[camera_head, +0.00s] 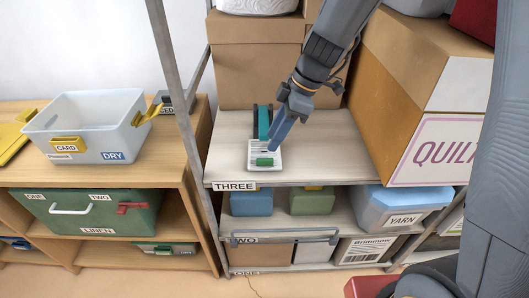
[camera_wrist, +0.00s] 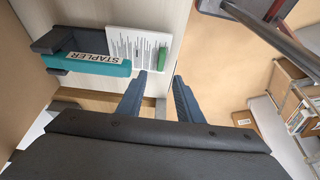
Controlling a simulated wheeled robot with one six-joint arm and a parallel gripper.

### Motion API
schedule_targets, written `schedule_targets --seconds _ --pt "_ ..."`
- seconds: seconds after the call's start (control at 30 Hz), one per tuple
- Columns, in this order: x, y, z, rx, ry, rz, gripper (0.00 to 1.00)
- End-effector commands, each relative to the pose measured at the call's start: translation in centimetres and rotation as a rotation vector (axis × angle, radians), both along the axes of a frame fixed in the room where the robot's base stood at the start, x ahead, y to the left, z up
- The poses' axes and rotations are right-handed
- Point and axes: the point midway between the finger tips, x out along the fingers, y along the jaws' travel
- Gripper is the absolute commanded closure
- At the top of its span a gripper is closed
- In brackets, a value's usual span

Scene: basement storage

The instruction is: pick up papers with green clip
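White papers with printed lines (camera_head: 256,148) lie on the upper metal shelf near its front edge, with a green clip (camera_head: 264,161) on them. The papers (camera_wrist: 138,44) and the green clip (camera_wrist: 162,58) also show in the wrist view. My gripper (camera_head: 271,149) is above the papers in the head view and hides part of them. In the wrist view my gripper (camera_wrist: 160,75) is open, with two blue fingers apart and nothing between them. The papers lie just beyond the fingertips there.
A teal and dark stapler (camera_head: 264,118), labelled STAPLER in the wrist view (camera_wrist: 88,65), lies right behind the papers. A cardboard box (camera_head: 258,65) stands at the back and the QUILT box (camera_head: 425,105) at the right. A metal post (camera_head: 180,75) rises left. Shelf left of the papers is bare.

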Motion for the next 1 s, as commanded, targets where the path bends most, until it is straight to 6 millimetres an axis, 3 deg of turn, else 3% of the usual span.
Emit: schedule_targets --seconds 0.37,0.7,1.0 --pt "-0.1 1.0 -2.9 0.001 0.0 0.006 0.67" --pt "-0.2 1.7 -6.7 0.001 0.0 0.007 0.67" --pt "-0.1 2.0 -7.5 0.0 -0.003 0.006 0.67"
